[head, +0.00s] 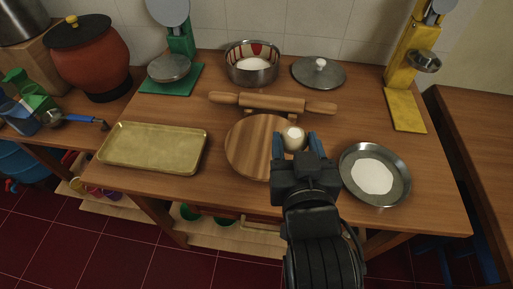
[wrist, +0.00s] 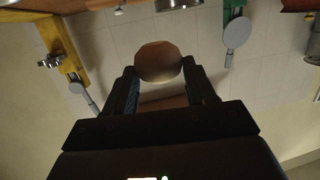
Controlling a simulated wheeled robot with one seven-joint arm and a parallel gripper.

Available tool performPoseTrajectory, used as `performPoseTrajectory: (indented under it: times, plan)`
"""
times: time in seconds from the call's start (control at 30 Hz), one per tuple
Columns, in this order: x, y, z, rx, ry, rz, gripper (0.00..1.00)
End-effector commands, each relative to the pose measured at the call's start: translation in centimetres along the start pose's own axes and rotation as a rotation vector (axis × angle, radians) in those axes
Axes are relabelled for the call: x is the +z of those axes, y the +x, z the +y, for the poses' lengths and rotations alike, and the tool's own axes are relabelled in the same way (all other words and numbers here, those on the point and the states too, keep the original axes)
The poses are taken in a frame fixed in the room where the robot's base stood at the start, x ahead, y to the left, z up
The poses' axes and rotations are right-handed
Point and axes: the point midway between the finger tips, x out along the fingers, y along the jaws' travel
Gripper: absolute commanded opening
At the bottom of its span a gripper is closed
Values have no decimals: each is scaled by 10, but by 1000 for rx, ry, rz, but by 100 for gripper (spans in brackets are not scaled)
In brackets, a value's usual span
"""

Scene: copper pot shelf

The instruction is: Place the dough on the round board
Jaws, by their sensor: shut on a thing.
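The dough (head: 293,138) is a small pale ball between the blue fingertips of my gripper (head: 294,143) in the head view. My gripper is shut on it. The wrist view shows the dough (wrist: 159,62) as a rounded tan lump between the two fingers. The round board (head: 250,147) is light striped wood and lies at the middle of the table. The dough appears over or beside the board's right edge; its height above the board is hard to tell. My gripper hides part of the board's right side.
A rolling pin (head: 272,104) lies behind the board. A plate of white powder (head: 399,177) is at the right and a gold tray (head: 152,165) at the left. A steel pot (head: 252,76), a lid (head: 318,73) and green (head: 181,45) and yellow (head: 405,110) stands are at the back.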

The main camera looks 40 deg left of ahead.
Motion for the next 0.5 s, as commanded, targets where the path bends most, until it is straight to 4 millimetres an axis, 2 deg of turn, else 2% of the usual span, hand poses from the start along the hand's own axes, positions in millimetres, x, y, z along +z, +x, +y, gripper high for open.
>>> performPoseTrajectory:
  times: [0.03, 0.2, 0.33, 0.5]
  plan:
    - [5, 9, -10, -4, -1, -1, 20]
    - [21, 34, -36, -4, 0, -1, 20]
    - [28, 46, -47, -1, 1, -1, 20]
    - [33, 52, -52, 0, 2, 0, 20]
